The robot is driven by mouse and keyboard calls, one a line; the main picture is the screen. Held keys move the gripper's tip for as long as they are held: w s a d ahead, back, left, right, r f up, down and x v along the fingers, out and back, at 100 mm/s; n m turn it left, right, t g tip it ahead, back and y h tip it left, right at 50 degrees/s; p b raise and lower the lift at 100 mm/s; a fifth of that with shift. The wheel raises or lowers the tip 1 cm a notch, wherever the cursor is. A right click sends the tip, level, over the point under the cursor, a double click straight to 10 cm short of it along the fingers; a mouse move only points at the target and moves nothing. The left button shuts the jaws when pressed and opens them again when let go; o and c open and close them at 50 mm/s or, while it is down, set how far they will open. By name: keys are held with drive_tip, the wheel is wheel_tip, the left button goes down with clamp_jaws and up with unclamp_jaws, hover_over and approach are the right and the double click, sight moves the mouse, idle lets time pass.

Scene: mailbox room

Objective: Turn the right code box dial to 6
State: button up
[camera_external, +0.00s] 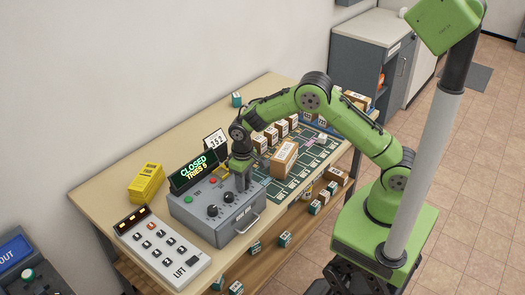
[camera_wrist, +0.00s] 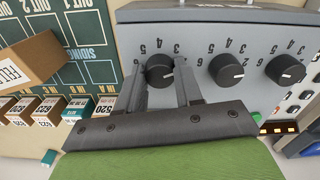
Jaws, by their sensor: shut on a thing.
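The grey code box (camera_external: 215,212) sits on the table with a row of black dials on its top. Its left dial (camera_external: 211,211) and middle dial (camera_external: 224,197) are free, and both also show in the wrist view, the middle one (camera_wrist: 226,70) and the left one (camera_wrist: 286,69). My gripper (camera_external: 241,185) points down over the right end of the box. In the wrist view its two fingers (camera_wrist: 160,82) are shut on the right dial (camera_wrist: 160,70), one on each side. Printed numbers ring the dial; its setting is too small to tell.
A display (camera_external: 193,171) behind the box reads CLOSED and TRIES with a digit. A small number card (camera_external: 215,139) stands behind. A LIFT keypad (camera_external: 162,248) is left, a yellow block (camera_external: 146,183) behind it. A cardboard box (camera_external: 284,159) lies right on the track board (camera_external: 292,187).

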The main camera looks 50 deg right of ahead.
drive_tip(key=n+b, duration=0.1)
drive_tip(key=n, duration=0.3)
drive_tip(key=shift+n, duration=0.3)
drive_tip(key=n, duration=0.3)
drive_tip(key=shift+n+b, duration=0.4)
drive_tip(key=n+b, duration=0.1)
drive_tip(key=n, duration=0.6)
drive_tip(key=shift+b, duration=0.3)
drive_tip(key=n+b, duration=0.1)
drive_tip(key=n, duration=0.2)
drive_tip(key=shift+n, duration=0.4)
drive_tip(key=n+b, duration=0.1)
drive_tip(key=n, duration=0.2)
drive_tip(key=shift+n, duration=0.3)
drive_tip(key=n+b, duration=0.2)
drive_tip(key=n, duration=0.1)
drive_tip(key=shift+w, duration=0.1)
drive_tip(key=shift+n+b, duration=0.8)
drive_tip(key=shift+n, duration=1.1)
